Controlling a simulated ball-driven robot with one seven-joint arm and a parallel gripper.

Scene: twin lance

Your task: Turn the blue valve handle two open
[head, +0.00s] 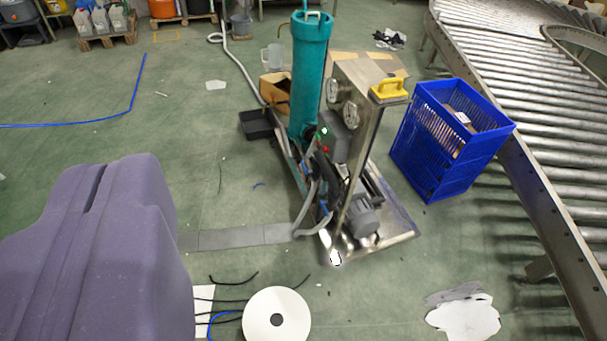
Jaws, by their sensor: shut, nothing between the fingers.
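A pump unit on a metal base plate (401,223) stands on the green floor near the middle of the head view, with a tall teal cylinder (309,75) at its back. Small blue parts (325,208) show low among its grey hoses and dark fittings. They are too small to tell which is valve handle two or how it is turned. The unit's steel panel (362,150) hides part of the pipework. My gripper is not visible in this view.
A blue crate (437,151) stands right of the unit, beside a roller conveyor (535,95). A large purple-grey bulky shape (110,250) fills the lower left. A black tray (257,125) lies left of the teal cylinder. Floor left of the unit is mostly clear.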

